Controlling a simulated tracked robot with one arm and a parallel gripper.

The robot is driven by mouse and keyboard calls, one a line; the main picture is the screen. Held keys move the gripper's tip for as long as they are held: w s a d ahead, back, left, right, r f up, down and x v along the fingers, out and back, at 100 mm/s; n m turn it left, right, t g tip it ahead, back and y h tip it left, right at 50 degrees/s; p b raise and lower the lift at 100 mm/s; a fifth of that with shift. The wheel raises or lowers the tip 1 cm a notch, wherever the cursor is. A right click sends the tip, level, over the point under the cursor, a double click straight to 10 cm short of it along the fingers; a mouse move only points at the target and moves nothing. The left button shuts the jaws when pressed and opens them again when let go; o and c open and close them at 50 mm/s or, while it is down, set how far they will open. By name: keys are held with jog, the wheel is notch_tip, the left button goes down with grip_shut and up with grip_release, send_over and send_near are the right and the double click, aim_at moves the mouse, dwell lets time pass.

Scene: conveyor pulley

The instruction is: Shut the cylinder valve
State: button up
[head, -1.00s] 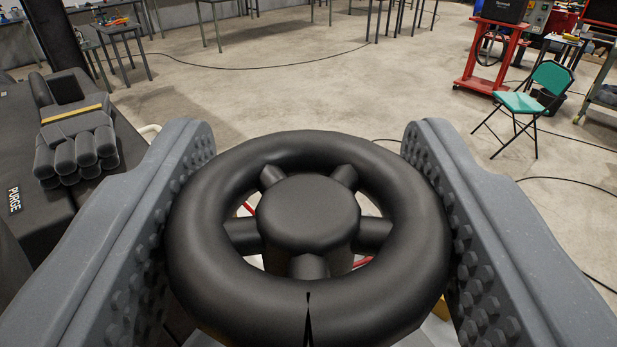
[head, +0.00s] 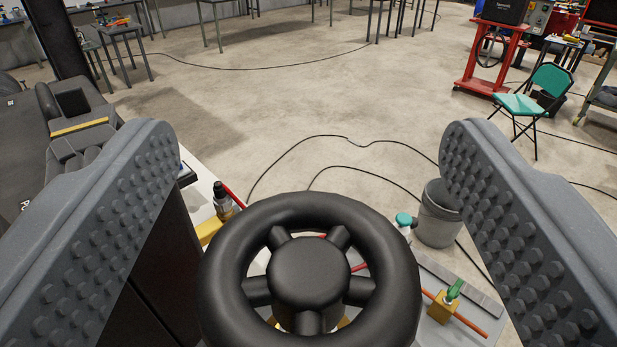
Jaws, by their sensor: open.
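The cylinder valve's black handwheel (head: 390,285), a thick ring with several spokes and a round hub (head: 308,270), is at the bottom centre of the head view. My gripper (head: 312,150) is open, with one studded grey finger on each side of the wheel. There is a clear gap between each finger and the rim. The wheel sits low between the fingers, and its lower edge is cut off by the frame. The valve body and cylinder under the wheel are mostly hidden.
A pale bench surface with a green-handled brass fitting (head: 446,301) lies right of the wheel. A grey bucket (head: 438,215) stands beyond it. A dark fitting (head: 222,201) is at left. A green chair (head: 533,104) and black cables are on the open floor.

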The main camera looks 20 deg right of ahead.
jog(key=shift+r, duration=0.6)
jog(key=s+d+r+b+v, duration=0.1)
jog(key=d+v, duration=0.1)
jog(key=v, duration=1.4)
jog(key=shift+r+b, duration=0.25)
jog(key=shift+b, duration=0.1)
jog(key=shift+w, duration=0.1)
